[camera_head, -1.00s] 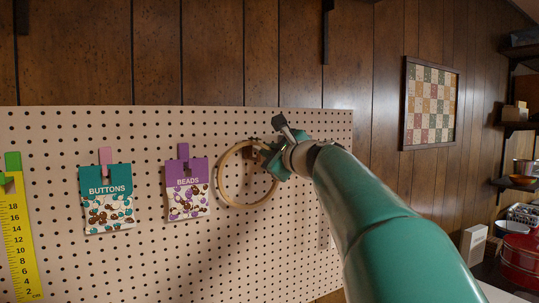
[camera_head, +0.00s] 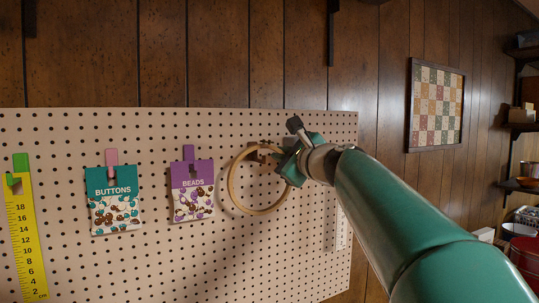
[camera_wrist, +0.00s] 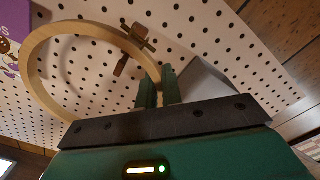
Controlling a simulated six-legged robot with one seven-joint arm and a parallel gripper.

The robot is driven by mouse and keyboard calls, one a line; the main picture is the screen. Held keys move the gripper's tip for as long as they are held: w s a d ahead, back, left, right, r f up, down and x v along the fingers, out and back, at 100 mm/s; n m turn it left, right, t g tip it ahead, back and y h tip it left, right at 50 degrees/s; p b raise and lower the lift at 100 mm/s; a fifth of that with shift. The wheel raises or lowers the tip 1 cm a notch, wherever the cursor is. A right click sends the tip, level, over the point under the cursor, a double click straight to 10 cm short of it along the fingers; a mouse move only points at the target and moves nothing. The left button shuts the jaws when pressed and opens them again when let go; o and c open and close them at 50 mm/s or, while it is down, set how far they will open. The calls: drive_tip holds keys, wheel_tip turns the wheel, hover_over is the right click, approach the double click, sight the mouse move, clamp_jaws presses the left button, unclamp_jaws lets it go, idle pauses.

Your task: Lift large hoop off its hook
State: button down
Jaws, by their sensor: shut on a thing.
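The large hoop (camera_head: 231,183) is a pale wooden ring in front of the pegboard, right of the beads bag. My gripper (camera_head: 289,167) is shut on the right side of its rim. In the wrist view the hoop (camera_wrist: 32,88) curves round the left and its rim runs in between the two green fingers (camera_wrist: 156,92). A dark brown fitting (camera_wrist: 138,37) shows at the top of the rim, with another brown piece just below it. I cannot tell which is the hook, or whether the hoop still touches it.
The pegboard (camera_head: 120,265) carries a buttons bag (camera_head: 115,203), a beads bag (camera_head: 192,197) and a yellow ruler (camera_head: 24,235) on the left. A framed patchwork (camera_head: 436,106) hangs on the wood wall. Shelves with pots stand at the far right. The board below the hoop is bare.

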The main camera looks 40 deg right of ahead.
drive_tip(key=v, duration=0.6)
drive_tip(key=shift+s, duration=0.3)
idle(0.7)
drive_tip(key=shift+a, duration=0.15)
